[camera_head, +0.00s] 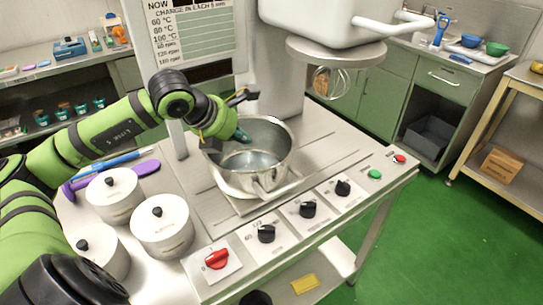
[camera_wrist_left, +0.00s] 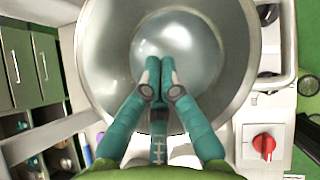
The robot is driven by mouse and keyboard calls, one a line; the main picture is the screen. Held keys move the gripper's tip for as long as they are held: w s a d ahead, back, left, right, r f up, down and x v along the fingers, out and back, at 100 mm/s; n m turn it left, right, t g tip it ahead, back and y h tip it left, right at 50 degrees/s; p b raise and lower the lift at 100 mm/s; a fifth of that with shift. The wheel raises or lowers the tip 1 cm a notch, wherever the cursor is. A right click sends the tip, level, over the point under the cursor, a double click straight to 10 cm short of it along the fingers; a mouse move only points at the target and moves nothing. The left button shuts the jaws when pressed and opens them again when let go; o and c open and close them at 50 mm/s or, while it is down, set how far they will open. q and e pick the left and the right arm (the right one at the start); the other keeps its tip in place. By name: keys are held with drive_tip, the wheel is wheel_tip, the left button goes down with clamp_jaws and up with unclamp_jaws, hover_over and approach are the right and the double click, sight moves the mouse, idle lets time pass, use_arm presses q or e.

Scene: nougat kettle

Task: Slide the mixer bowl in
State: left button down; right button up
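The steel mixer bowl (camera_head: 268,178) stands upright on a plate on the metal worktop, in front of the mixer column. Its handle faces the front of the worktop. In the left wrist view, the bowl (camera_wrist_left: 105,45) fills the upper middle, with a round, shiny bottom. My left gripper (camera_head: 241,136) reaches over the bowl's left rim. My right gripper is not in view.
The mixer head with its whisk (camera_head: 331,82) hangs behind and right of the bowl. White lidded pots (camera_head: 162,226) stand at the left. Black knobs (camera_head: 308,209), a red knob (camera_head: 217,259) and a green button (camera_head: 375,174) line the front. The worktop right of the bowl is clear.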

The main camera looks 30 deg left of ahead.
use_arm(q)
drive_tip(key=p+x, duration=0.2)
drive_tip(key=p, duration=0.4)
approach(278, 149)
drive_tip(key=x, duration=0.4)
drive_tip(key=shift+s+f, duration=0.3)
drive_tip(key=shift+s, duration=0.05)
drive_tip(key=shift+w+f, duration=0.25)
drive_tip(key=shift+w, duration=0.4)
drive_tip(key=shift+w+f, duration=0.2)
drive_tip(key=shift+w, duration=0.1)
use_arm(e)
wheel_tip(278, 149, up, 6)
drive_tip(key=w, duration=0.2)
use_arm(q)
drive_tip(key=shift+d, duration=0.1)
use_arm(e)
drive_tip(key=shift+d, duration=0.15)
